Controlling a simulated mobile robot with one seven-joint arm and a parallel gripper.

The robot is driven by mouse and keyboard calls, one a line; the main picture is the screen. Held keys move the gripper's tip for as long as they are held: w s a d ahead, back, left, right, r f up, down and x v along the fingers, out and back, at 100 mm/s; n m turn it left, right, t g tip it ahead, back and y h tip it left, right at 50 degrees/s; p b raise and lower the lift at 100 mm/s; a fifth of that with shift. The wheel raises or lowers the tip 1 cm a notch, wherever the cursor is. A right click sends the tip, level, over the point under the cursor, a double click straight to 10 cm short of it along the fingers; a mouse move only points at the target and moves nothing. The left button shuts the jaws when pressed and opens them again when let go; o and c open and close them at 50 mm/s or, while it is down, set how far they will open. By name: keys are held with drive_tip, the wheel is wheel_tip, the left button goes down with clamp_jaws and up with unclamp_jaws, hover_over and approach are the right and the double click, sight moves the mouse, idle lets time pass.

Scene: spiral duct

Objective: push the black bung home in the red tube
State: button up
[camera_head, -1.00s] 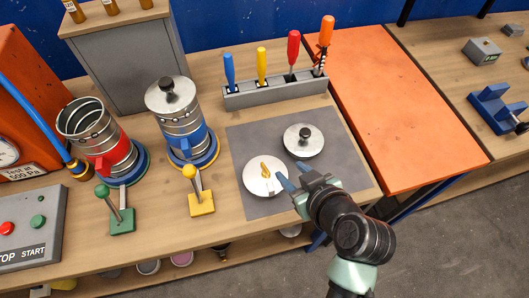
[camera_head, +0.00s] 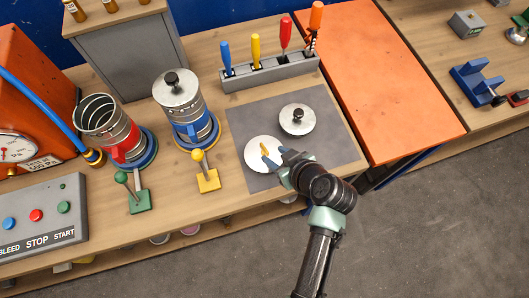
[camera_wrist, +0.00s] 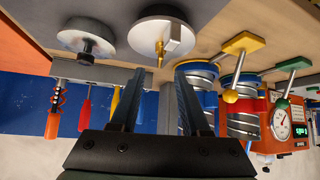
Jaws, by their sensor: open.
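The red tube (camera_head: 118,133) is a ribbed metal duct with a red band. Its top is open and it stands tilted on a blue ring at the left; it also shows in the wrist view (camera_wrist: 243,122). One silver disc with a black knob (camera_head: 297,119) lies on the grey mat. Another black-knobbed disc (camera_head: 177,88) caps the blue tube (camera_head: 193,125). A pale disc with a brass fitting (camera_head: 254,163) lies on the mat's left part. My gripper (camera_head: 268,157) is open and empty, its blue fingers over or beside that brass-fitted disc; contact cannot be told.
Green (camera_head: 137,200) and yellow (camera_head: 208,181) lever stands sit in front of the tubes. A tool rack (camera_head: 270,72) stands behind the mat (camera_head: 335,143). A control box (camera_head: 45,215) and orange gauge housing (camera_head: 15,95) are at left. The orange panel (camera_head: 375,85) at right is clear.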

sight(267, 150)
drive_tip(key=shift+p+x, duration=0.95)
drive_tip(key=shift+x, duration=1.75)
drive_tip(key=shift+s+d+f, duration=0.1)
drive_tip(key=shift+f, duration=0.05)
clamp_jaws()
